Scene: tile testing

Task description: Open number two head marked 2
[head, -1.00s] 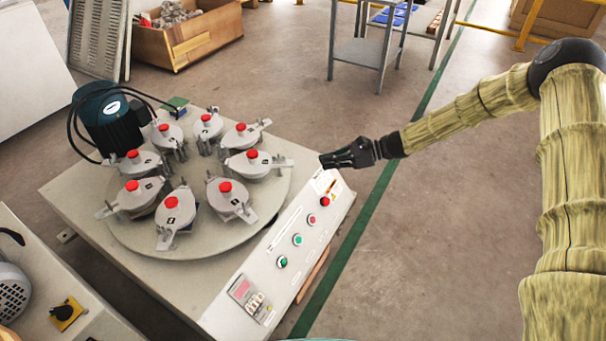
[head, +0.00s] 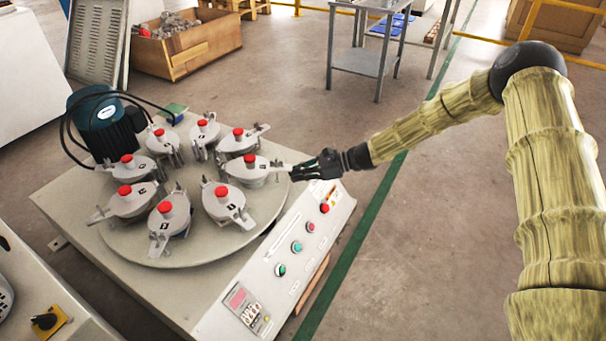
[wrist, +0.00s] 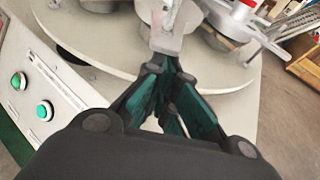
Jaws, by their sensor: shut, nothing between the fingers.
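A round turntable (head: 165,258) carries a ring of several grey heads with red knobs and lever handles. The head nearest my gripper, on the right of the ring (head: 250,177), has a small dark mark too small to read for certain. Its handle (head: 281,168) points right, toward my gripper (head: 297,172). In the wrist view, the fingertips (wrist: 166,70) are close together at the end of the light grey handle (wrist: 172,44). The fingers look shut, with nothing held between them. Whether they touch the handle is hard to tell.
A control panel (head: 262,262) with buttons slopes along the machine's front right, below my gripper. A dark motor (head: 100,120) stands behind the ring. A wooden crate (head: 185,55) and a grey metal stand (head: 365,62) are farther back. The floor to the right is clear.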

